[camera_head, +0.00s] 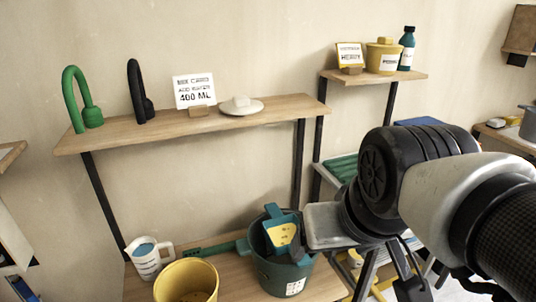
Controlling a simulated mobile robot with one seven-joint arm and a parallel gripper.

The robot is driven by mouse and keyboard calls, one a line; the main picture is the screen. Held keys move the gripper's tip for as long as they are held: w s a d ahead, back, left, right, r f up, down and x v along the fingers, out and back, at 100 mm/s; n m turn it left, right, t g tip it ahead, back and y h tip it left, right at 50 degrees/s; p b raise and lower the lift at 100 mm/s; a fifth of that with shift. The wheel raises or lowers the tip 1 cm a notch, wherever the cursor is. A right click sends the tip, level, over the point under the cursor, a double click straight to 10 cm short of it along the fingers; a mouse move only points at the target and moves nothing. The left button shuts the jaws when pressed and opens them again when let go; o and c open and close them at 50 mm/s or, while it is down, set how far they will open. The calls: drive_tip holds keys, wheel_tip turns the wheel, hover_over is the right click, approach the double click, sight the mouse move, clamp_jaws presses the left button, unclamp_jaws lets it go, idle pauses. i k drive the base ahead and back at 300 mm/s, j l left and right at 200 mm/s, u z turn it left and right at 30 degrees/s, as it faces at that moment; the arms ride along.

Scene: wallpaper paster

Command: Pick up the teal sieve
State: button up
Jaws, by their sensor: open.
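A teal long-handled piece, which looks like the sieve (210,250), lies on the lower shelf. Its flat handle points left and its right end is hidden behind a dark teal bucket (283,275). A teal tool with a yellow face (281,234) stands tilted in the bucket's mouth; I cannot tell for certain which of the two is the sieve. My gripper (388,280) hangs at the lower right, right of the bucket and apart from it. Its dark fingers are spread and nothing shows between them.
A yellow bucket (187,283) and a measuring jug (146,259) stand left on the lower shelf (236,290). The upper shelf (170,128) holds a green loop, a black loop, a sign and a pale lidded disc. A small shelf (385,77) carries a yellow pot and a teal bottle.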

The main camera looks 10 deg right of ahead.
sight(279, 230)
drive_tip(key=i+l+u, duration=0.1)
drive_tip(key=l+u, duration=0.4)
drive_tip(key=u, duration=0.2)
drive_tip(key=i+l+u, duration=0.1)
drive_tip(key=l+u, duration=0.2)
